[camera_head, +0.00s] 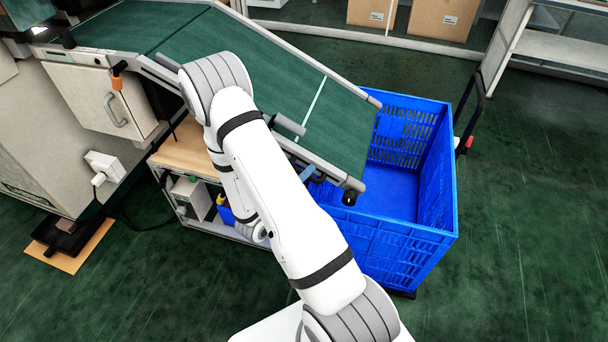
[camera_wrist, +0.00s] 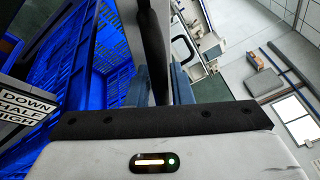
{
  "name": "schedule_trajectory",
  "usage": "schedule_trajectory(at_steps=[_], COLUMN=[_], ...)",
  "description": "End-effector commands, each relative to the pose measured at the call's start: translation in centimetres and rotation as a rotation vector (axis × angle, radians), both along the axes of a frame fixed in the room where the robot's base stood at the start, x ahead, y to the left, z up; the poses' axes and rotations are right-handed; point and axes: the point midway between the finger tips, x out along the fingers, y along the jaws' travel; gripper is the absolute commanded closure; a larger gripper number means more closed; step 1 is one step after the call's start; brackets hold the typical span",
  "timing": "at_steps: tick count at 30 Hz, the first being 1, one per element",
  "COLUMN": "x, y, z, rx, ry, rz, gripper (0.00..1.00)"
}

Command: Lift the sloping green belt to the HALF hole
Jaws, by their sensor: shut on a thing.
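The sloping green belt (camera_head: 300,95) runs down from the flat green belt at upper left and ends low over a blue crate. My gripper (camera_wrist: 162,84) shows in the wrist view, its bluish fingers on both sides of a dark bar (camera_wrist: 152,40), and is shut on it. In the head view my white arm hides most of the gripper, near the belt's front edge. A label plate (camera_wrist: 27,112) reading DOWN, HALF and HIGH shows at the left of the wrist view. I cannot make out the holes themselves.
The blue crate (camera_head: 440,190) stands under the belt's low end. A beige cabinet (camera_head: 95,95) with a handle and a wooden-topped cart (camera_head: 185,150) stand left of my arm. Cardboard boxes (camera_head: 440,18) are at the back. Green floor is clear at right.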

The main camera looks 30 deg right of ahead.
Motion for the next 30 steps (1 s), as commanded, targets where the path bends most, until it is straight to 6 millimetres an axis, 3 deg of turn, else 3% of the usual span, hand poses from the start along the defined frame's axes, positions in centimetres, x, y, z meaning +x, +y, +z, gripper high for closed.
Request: schedule_trajectory(at_steps=[1,5,14,15,21,30], x=[0.0,0.0,0.0,0.0,0.0,0.0], y=[-0.3,-0.7,-0.8,-0.8,-0.8,-0.7], z=[1.3,2.6,2.5,2.5,2.4,2.4], rx=[-0.01,-0.031,-0.036,-0.036,-0.036,-0.035], ry=[0.008,0.027,0.031,0.031,0.032,0.033], rz=[-0.002,-0.002,-0.001,-0.001,-0.001,0.0], gripper=[1.0,1.0,1.0,0.79,0.62,0.59])
